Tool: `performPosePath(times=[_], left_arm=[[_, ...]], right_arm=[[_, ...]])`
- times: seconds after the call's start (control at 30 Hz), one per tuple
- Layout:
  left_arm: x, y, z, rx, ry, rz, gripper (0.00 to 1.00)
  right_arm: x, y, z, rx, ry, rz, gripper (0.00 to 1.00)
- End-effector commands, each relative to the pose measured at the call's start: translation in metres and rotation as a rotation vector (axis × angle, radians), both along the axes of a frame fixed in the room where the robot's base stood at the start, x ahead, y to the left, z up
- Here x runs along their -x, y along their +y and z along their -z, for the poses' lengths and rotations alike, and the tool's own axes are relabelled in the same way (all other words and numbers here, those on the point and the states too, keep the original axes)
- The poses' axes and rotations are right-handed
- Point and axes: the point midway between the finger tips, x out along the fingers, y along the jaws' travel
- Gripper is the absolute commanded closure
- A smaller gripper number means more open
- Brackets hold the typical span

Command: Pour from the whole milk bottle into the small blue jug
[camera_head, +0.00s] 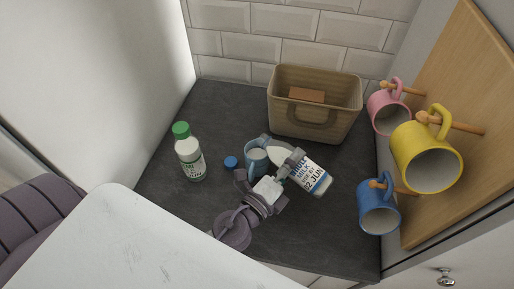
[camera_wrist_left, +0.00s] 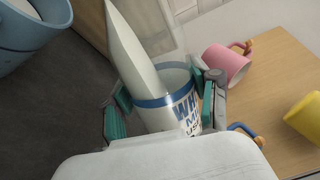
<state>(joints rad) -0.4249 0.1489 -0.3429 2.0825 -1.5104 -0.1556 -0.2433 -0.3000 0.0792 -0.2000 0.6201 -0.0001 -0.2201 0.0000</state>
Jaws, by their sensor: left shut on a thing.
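The whole milk bottle (camera_head: 318,181) is white with a blue band and a printed label. It lies tilted over, its pointed white end toward the small blue jug (camera_head: 257,159). My left gripper (camera_head: 287,168) is shut around the bottle. In the left wrist view, the green finger pads sit on both sides of the bottle (camera_wrist_left: 185,110). The jug (camera_wrist_left: 28,38) stands upright at the upper left there, just beyond the bottle's end. Its inside looks pale; whether a stream falls into it I cannot tell. My right gripper is not in view.
A blue cap (camera_head: 231,162) lies left of the jug. A green-capped bottle (camera_head: 189,158) stands farther left. A beige basket (camera_head: 315,125) stands behind. Pink (camera_head: 388,113), yellow (camera_head: 425,160) and blue (camera_head: 378,209) mugs hang on the right-hand board. The front right worktop is clear.

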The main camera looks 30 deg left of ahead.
Motion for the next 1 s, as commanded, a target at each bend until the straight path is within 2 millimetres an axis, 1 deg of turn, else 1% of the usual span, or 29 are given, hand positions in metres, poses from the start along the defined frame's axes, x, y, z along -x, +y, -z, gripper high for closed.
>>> performPosePath(times=[0.77, 0.8, 0.83, 0.9, 0.93, 0.97, 1.0], left_arm=[[0.000, 0.000, -0.006, 0.046, 0.007, 0.000, 1.00], [0.000, 0.000, -0.001, 0.024, 0.004, 0.000, 1.00], [0.000, 0.000, 0.008, -0.027, -0.006, 0.001, 1.00], [0.002, -0.009, 0.025, -0.175, -0.038, 0.003, 1.00], [0.001, -0.005, 0.035, -0.246, -0.054, 0.002, 1.00], [0.001, -0.004, 0.037, -0.288, -0.064, 0.001, 1.00], [0.001, -0.004, 0.034, -0.311, -0.069, 0.000, 1.00]], right_arm=[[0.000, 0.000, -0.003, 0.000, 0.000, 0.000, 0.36], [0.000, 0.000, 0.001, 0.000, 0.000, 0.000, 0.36], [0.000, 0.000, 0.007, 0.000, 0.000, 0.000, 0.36], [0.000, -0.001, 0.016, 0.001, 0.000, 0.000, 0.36], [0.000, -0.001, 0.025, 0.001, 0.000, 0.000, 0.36], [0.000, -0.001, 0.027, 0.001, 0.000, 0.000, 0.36], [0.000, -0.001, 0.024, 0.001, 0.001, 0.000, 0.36]])
